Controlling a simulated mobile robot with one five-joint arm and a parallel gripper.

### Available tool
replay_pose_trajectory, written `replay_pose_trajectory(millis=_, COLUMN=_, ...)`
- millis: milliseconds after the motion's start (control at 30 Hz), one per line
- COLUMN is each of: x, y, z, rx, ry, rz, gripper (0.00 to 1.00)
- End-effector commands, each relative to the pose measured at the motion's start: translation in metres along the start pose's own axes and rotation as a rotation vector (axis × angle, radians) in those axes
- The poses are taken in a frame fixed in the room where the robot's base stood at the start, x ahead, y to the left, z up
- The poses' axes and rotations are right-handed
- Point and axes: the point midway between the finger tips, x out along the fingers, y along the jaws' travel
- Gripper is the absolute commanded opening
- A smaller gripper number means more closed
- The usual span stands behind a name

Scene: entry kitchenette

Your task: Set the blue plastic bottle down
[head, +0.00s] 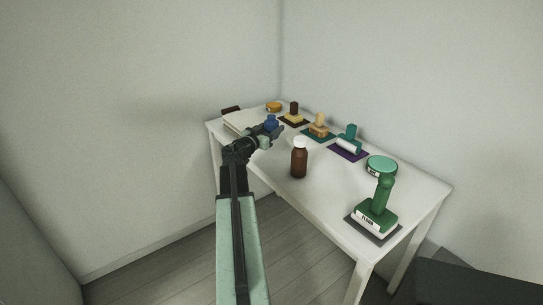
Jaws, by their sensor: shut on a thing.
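The blue plastic bottle (271,121) shows as a small blue shape at the end of my arm, towards the far left part of the white table (330,192). My gripper (275,131) is shut on it, and the dark jaws and wrist hide its lower part. I cannot tell whether the bottle's base touches the table or is held above it.
A brown bottle with a white cap (299,158) stands right of my gripper. Several stamp-like blocks on mats line the back edge. A green round tin (382,165) and a green-handled flour block (377,210) are at right. The front-middle tabletop is clear.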

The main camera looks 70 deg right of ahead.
Motion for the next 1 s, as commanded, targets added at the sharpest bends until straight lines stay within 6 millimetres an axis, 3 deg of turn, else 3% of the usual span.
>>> replay_pose_trajectory(millis=33, x=0.0, y=0.0, z=0.021, rx=0.0, ry=0.0, rz=0.0, gripper=0.12)
replay_pose_trajectory(millis=100, x=0.0, y=0.0, z=0.035, rx=0.0, ry=0.0, rz=0.0, gripper=0.12)
replay_pose_trajectory(millis=367, x=0.0, y=0.0, z=0.044, rx=0.0, ry=0.0, rz=0.0, gripper=0.12)
replay_pose_trajectory(millis=600, x=0.0, y=0.0, z=0.086, rx=0.0, ry=0.0, rz=0.0, gripper=0.12)
replay_pose_trajectory(millis=1000, x=0.0, y=0.001, z=0.088, rx=0.0, ry=0.0, rz=0.001, gripper=0.12)
